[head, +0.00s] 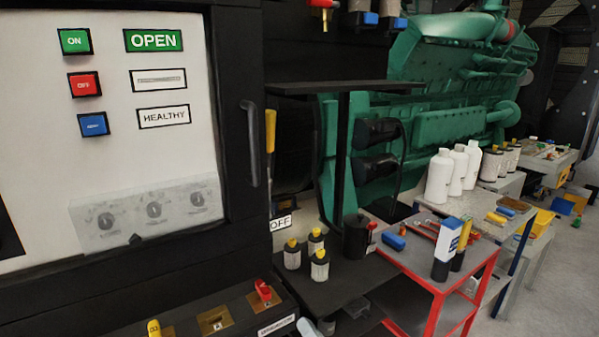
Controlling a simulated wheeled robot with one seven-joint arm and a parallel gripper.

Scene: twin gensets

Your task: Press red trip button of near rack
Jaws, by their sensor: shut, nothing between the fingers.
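The near rack's white panel (40,150) fills the left of the head view. On it is a red square button (84,85) marked OFF, with a black surround. A green ON button (75,41) sits above it and a blue button (93,125) below it. To the right are a green OPEN sign (153,40), a pale blank-looking window (158,79) and a HEALTHY label (163,117). Nothing covers the red button. My gripper is not recognisable in this view. A small light grey shape at the bottom edge cannot be identified.
A black door handle (250,143) juts out right of the panel. A clear cover (150,215) lies over round dials below. A dark ledge (190,320) with a red switch (263,290) is at the bottom. A red-framed cart (440,285) with bottles and tools stands to the right.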

